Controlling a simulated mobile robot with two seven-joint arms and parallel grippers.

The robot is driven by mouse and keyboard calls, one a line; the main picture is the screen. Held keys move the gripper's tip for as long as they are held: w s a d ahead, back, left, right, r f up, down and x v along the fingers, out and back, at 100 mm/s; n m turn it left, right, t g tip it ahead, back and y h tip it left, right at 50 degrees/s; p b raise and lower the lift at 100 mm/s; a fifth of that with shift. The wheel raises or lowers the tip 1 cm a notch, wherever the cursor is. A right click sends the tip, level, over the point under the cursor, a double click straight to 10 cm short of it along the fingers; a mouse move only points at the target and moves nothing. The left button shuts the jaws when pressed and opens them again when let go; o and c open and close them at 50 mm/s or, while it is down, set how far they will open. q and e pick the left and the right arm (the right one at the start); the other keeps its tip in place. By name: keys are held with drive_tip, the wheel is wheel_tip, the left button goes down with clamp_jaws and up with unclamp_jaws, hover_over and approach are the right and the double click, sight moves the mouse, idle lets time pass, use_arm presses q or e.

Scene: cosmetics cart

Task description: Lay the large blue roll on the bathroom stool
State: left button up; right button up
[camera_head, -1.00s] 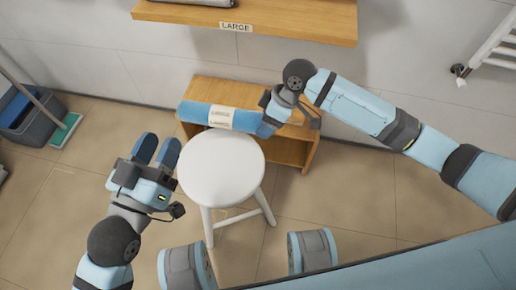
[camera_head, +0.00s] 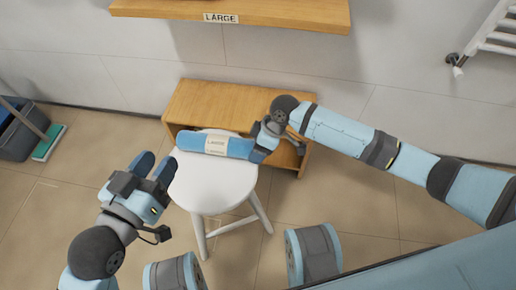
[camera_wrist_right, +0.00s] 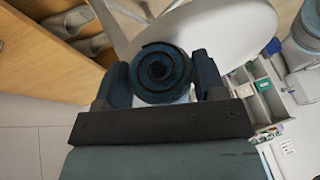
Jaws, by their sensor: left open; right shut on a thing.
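The large blue roll (camera_head: 196,142) has a white paper band reading LARGE. It lies lengthwise over the far edge of the white round stool (camera_head: 213,188); I cannot tell whether it touches the seat. My right gripper (camera_head: 262,142) is shut on the roll's right end. In the right wrist view the roll's spiral end (camera_wrist_right: 160,70) sits between both fingers, with the stool seat (camera_wrist_right: 235,28) behind it. My left gripper (camera_head: 153,168) is open and empty, just left of the stool's seat.
A low wooden cabinet (camera_head: 235,105) stands behind the stool. A wooden shelf (camera_head: 270,12) labelled LARGE is on the wall above. A towel rail (camera_head: 490,35) is at upper right.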

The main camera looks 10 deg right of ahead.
drive_tip(key=o, duration=1.1)
use_arm(q)
wheel_tip(320, 180, up, 6)
drive_tip(key=n+t+p, duration=0.1)
drive_tip(key=t+p, duration=0.1)
drive_tip(key=p, duration=0.2)
drive_tip(key=shift+s+a+t+p, duration=0.15)
drive_tip(key=shift+t+p, duration=0.15)
drive_tip(key=shift+p, duration=0.1)
use_arm(e)
drive_tip(key=v, duration=1.2)
